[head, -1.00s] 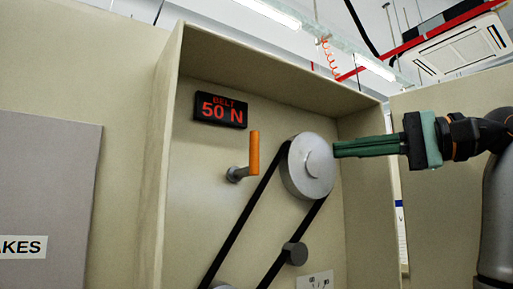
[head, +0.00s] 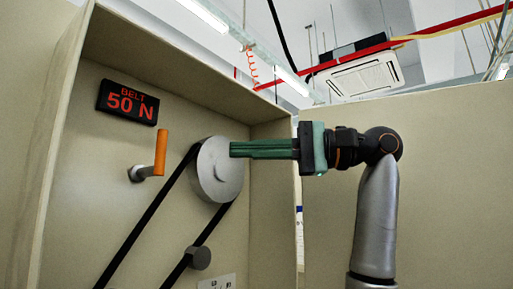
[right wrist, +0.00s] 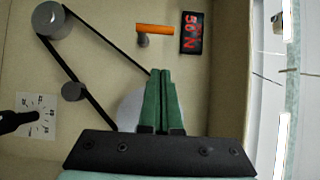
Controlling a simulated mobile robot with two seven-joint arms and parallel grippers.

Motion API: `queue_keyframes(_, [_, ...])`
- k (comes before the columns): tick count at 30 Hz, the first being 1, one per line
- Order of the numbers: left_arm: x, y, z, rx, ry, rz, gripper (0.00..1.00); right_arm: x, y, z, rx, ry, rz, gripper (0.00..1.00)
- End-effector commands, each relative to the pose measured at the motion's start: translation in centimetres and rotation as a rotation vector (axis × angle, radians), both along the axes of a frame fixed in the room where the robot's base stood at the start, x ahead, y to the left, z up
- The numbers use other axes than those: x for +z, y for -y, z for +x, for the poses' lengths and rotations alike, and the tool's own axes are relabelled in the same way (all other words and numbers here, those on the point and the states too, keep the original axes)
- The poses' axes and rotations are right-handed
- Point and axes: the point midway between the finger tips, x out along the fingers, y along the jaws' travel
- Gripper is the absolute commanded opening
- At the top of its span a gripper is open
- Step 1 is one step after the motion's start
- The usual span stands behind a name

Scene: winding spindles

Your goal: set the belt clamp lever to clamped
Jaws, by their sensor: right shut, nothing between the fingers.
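The belt clamp lever has an orange handle (head: 160,152) standing upright on a grey pivot (head: 146,173) in the back panel. In the right wrist view the orange handle (right wrist: 155,29) lies sideways, beyond the fingertips. A dark display (head: 127,102) above left of the lever reads "BELT 50 N"; it also shows in the right wrist view (right wrist: 191,32). My right gripper (head: 232,149) is shut and empty, its green fingers pointing left, in front of the large pulley's right edge and apart from the lever. The fingers also show in the right wrist view (right wrist: 163,72). My left gripper is out of view.
A black belt (head: 150,212) runs from the large grey pulley (head: 220,170) down left past a small roller (head: 199,258). The recessed cabinet has side walls (head: 68,130) and a top panel (head: 175,80). A white marked plate (right wrist: 38,115) shows low on the panel.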

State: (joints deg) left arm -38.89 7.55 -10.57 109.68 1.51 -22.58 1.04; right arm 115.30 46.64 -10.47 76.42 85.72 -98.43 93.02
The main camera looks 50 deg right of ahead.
Motion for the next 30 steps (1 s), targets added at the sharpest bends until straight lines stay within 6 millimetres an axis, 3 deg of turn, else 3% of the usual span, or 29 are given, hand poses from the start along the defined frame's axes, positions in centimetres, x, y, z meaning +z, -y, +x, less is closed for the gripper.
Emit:
queue_keyframes(8, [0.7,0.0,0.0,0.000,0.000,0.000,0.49,0.0,-3.8,4.7,0.002,-0.002,-0.002,0.00])
queue_keyframes(16, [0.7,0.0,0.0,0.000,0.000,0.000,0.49,0.0,-7.1,4.8,0.000,0.001,0.000,0.00])
queue_keyframes(30, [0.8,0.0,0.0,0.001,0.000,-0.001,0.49,0.0,-7.5,4.9,0.000,0.001,0.001,0.00])
